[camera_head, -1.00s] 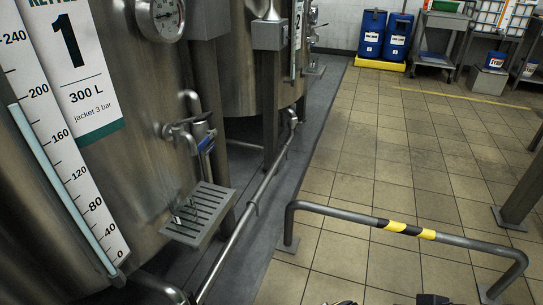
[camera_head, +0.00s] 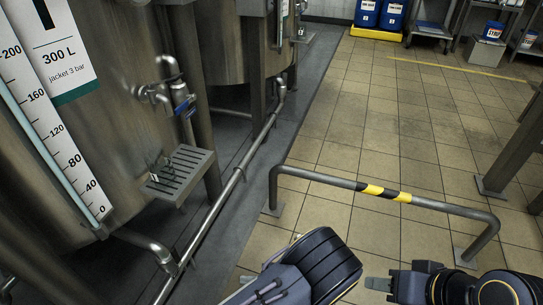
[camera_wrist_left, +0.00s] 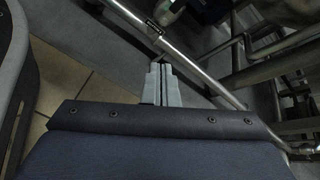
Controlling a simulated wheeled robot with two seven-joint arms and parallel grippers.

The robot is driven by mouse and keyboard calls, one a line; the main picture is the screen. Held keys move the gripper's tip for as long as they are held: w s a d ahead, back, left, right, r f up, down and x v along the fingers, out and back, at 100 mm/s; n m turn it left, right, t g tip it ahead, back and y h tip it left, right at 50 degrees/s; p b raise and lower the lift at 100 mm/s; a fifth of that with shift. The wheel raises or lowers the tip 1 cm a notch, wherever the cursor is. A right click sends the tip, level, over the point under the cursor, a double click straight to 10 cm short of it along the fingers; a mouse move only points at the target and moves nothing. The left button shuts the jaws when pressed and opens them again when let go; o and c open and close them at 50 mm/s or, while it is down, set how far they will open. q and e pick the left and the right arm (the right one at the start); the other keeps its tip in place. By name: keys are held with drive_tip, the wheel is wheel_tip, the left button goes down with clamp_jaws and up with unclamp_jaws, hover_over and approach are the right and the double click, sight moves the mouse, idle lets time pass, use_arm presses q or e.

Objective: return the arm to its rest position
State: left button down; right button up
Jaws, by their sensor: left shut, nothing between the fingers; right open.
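My left gripper (camera_head: 265,290) is low in the head view, beside a dark padded part of my arm and in front of the striped floor rail. It holds nothing. In the left wrist view its pale grey fingers (camera_wrist_left: 160,82) are together, with floor and a metal pipe beyond them. My right gripper (camera_head: 377,284) is at the bottom right of the head view, pointing left, with nothing seen in it. Its fingers show only partly. Both grippers are apart from the kettle (camera_head: 110,120).
A floor rail (camera_head: 330,181) with a black and yellow band stands just ahead. The kettle's tap (camera_head: 180,98) and slotted drip tray (camera_head: 180,172) are at the left, above a long floor pipe (camera_head: 225,190). Blue drums (camera_head: 380,14) stand far back. The tiled floor between is clear.

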use_arm(q)
drive_tip(key=s+a+r+n+g+h, duration=0.2)
drive_tip(key=a+r+n+h, duration=0.2)
drive_tip(key=r, duration=0.4)
drive_tip(key=s+a+r+n+g+h, duration=0.1)
drive_tip(key=s+a+r+n+h, duration=0.15)
drive_tip(key=r+n+h, duration=0.35)
drive_tip(key=s+a+r+n+g+h, duration=0.2)
drive_tip(key=a+r+h, duration=0.15)
drive_tip(key=r, duration=0.55)
drive_tip(key=s+a+r+n+t+h, duration=0.2)
drive_tip(key=s+a+r+n+t, duration=0.25)
drive_tip(key=s+r+t, duration=0.2)
wheel_tip(320, 180, up, 34)
drive_tip(key=s+p, duration=0.1)
drive_tip(key=p, duration=3.2)
drive_tip(key=shift+d+p, duration=0.15)
drive_tip(key=shift+p, duration=0.15)
